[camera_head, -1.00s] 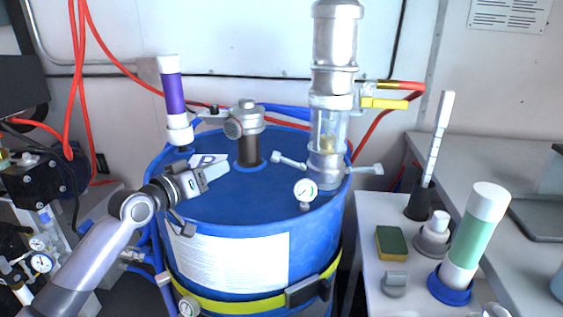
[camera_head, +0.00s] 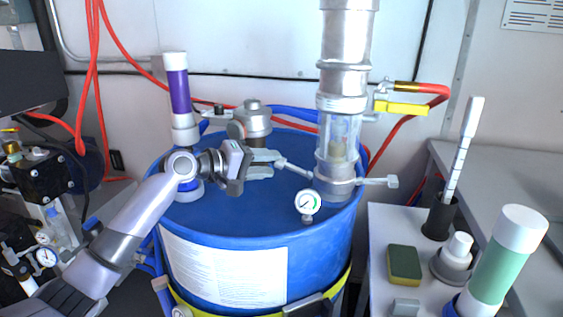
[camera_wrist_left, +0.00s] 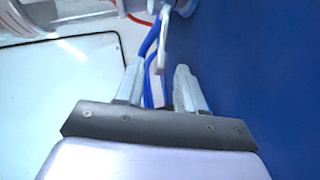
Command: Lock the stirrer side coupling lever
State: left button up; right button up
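The clear pump coupling (camera_head: 337,150) stands on the blue drum (camera_head: 225,215). A grey lever (camera_head: 295,169) sticks out of its left side, toward the squat metal stirrer fitting (camera_head: 253,121). Another lever (camera_head: 376,182) sticks out on the right. My left gripper (camera_head: 272,164) is above the drum top, fingertips close to the left lever's end; contact cannot be told. In the left wrist view its fingers (camera_wrist_left: 158,88) are apart with a gap between them. A pale lever-like piece (camera_wrist_left: 161,42) shows just beyond the fingertips. My right gripper is not in view.
A purple-and-white cylinder (camera_head: 179,95) stands behind my left arm. A small gauge (camera_head: 308,203) sits at the drum top's front. A yellow valve handle (camera_head: 401,107) is at the upper right. A side table with a sponge (camera_head: 404,265) and a green-and-white cylinder (camera_head: 503,262) is at right.

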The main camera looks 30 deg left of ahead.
aim_at(280, 162)
pick_arm(q)
jog(key=shift+x, duration=2.05)
grip_shut()
